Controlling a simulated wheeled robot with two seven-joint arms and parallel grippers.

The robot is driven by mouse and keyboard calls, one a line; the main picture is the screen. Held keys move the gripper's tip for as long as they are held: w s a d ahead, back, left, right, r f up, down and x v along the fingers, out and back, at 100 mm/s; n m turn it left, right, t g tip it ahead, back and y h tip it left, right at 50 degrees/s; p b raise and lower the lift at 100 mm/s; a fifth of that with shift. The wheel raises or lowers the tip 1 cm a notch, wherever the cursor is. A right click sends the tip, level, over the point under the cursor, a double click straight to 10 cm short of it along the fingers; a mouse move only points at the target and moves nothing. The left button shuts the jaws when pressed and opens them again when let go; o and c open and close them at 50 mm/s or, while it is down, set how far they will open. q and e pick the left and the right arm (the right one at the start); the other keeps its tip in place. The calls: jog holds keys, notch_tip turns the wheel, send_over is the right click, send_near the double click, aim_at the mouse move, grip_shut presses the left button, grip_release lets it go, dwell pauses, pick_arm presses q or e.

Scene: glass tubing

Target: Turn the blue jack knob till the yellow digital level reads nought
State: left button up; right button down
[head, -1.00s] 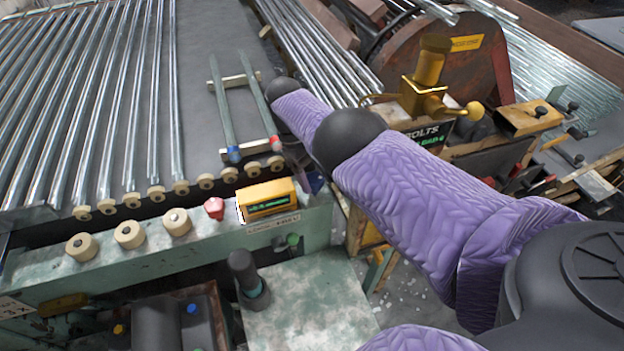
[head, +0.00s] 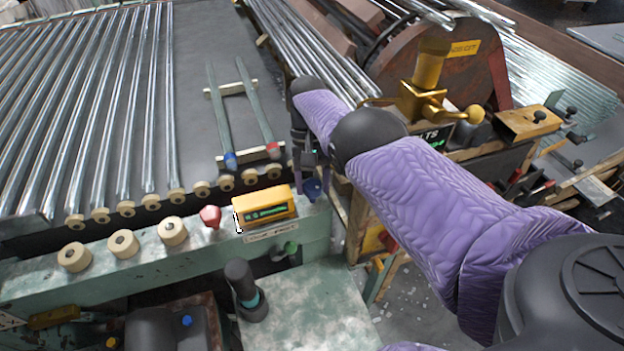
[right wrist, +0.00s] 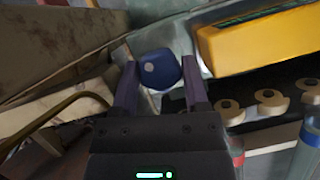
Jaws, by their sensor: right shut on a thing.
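The blue jack knob (head: 313,188) stands at the right end of the green machine rail. In the right wrist view the knob (right wrist: 160,69) sits between my two fingers. My right gripper (right wrist: 160,85) is shut on it, and in the head view the gripper (head: 311,172) comes down on it from above. The yellow digital level (head: 265,206) rests on the rail just left of the knob. Its green display is lit, but its digits are too small to read. The level's yellow side (right wrist: 255,38) also shows in the right wrist view. My left gripper is not in view.
A red knob (head: 210,216) and cream rollers (head: 172,232) line the rail left of the level. Glass tubes (head: 90,110) lie on the bed behind. A brass fitting (head: 425,100) and a rusty drum (head: 478,62) stand to the right.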

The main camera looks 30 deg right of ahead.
jog(key=shift+m, duration=0.3)
jog(key=shift+c, duration=0.5)
grip_release()
